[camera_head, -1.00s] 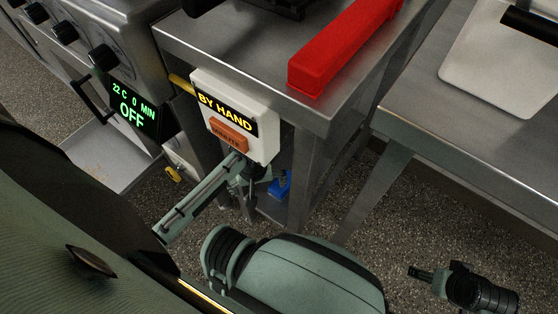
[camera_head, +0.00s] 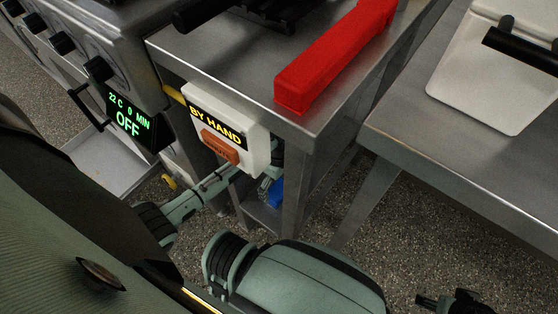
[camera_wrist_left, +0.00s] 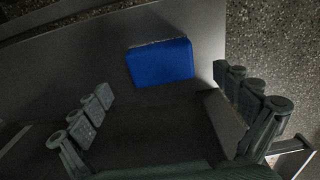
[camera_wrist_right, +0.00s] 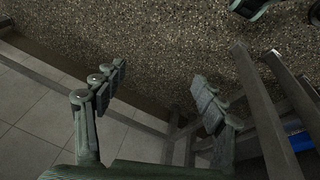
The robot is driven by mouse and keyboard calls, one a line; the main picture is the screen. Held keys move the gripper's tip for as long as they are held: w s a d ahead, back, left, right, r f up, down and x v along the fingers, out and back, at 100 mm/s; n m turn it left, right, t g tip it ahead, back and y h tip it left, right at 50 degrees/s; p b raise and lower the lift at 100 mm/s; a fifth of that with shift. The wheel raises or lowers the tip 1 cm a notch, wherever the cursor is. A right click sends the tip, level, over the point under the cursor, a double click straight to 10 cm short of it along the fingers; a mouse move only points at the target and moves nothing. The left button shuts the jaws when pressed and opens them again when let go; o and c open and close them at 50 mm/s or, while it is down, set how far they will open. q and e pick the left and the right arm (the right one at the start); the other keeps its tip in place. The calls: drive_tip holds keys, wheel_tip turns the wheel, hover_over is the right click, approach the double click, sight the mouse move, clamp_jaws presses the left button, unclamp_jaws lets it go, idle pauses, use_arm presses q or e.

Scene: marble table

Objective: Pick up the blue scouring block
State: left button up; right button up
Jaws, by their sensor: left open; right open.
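The blue scouring block (camera_wrist_left: 161,63) lies on a grey metal shelf in the left wrist view, just beyond my left gripper (camera_wrist_left: 163,90). That gripper is open, with its fingers spread to either side and the block between and ahead of them, not gripped. In the head view the block (camera_head: 276,193) shows small on the low shelf under the steel table, partly hidden by my left gripper (camera_head: 265,183). My right gripper (camera_wrist_right: 158,82) is open and empty over the floor; it also shows at the lower right of the head view (camera_head: 425,302).
A white box labelled BY HAND (camera_head: 255,152) hangs on the table front above my left arm. The table legs (camera_head: 303,190) stand close to the block's shelf. A long red object (camera_head: 335,60) lies on the tabletop. An oven (camera_head: 115,65) stands at left.

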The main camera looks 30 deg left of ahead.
sight(278, 190)
use_arm(q)
wheel_tip(278, 190, down, 5)
drive_tip(key=shift+r+b, duration=0.1)
drive_tip(key=shift+b, duration=0.6)
drive_tip(key=shift+s+f, duration=0.1)
drive_tip(key=shift+f, duration=0.3)
use_arm(e)
drive_tip(key=v, duration=0.3)
drive_tip(key=shift+w+d+r, duration=0.15)
drive_tip(key=shift+d+r, duration=0.1)
drive_tip(key=shift+r, duration=0.2)
use_arm(q)
drive_tip(key=c, duration=1.4)
drive_tip(key=shift+r, duration=0.35)
drive_tip(key=shift+c, duration=0.2)
wheel_tip(278, 190, up, 9)
drive_tip(key=p, duration=0.2)
drive_tip(key=shift+r+p, duration=0.2)
drive_tip(key=shift+p, duration=0.15)
use_arm(e)
wheel_tip(278, 190, down, 6)
drive_tip(key=shift+w+f, duration=0.2)
drive_tip(key=shift+w, duration=0.05)
drive_tip(key=shift+a, duration=0.15)
